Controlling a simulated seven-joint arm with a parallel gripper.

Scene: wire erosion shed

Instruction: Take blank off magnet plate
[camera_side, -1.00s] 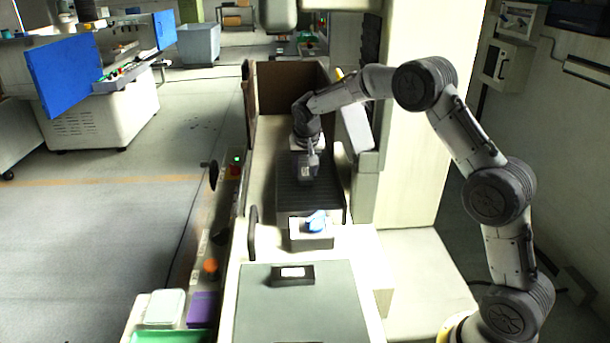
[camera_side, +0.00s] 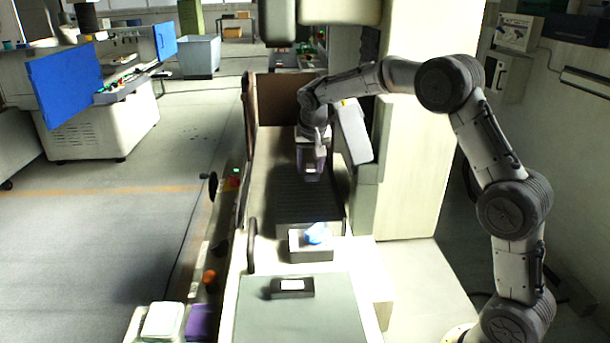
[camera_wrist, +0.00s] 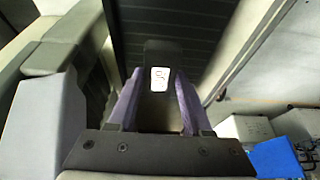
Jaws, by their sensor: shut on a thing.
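My gripper (camera_side: 312,168) is in the machine bay, over the far part of the dark ribbed magnet plate (camera_side: 298,208). In the wrist view its purple-sided fingers (camera_wrist: 155,105) are shut on the blank (camera_wrist: 162,52), a dark block with a white marked label. The blank's lower part is hidden between the fingers. In the side view the blank is small and hard to make out at the fingertips; it appears raised off the plate. The plate's ribbed surface also shows behind the blank in the wrist view (camera_wrist: 205,35).
In front of the plate is a grey block with a blue cloth-like thing (camera_side: 316,234) on it. Nearer, a dark block with a white label (camera_side: 292,287) lies on a grey-green mat (camera_side: 300,323). Bay walls stand close around the plate; a white panel (camera_side: 355,132) is right of my gripper.

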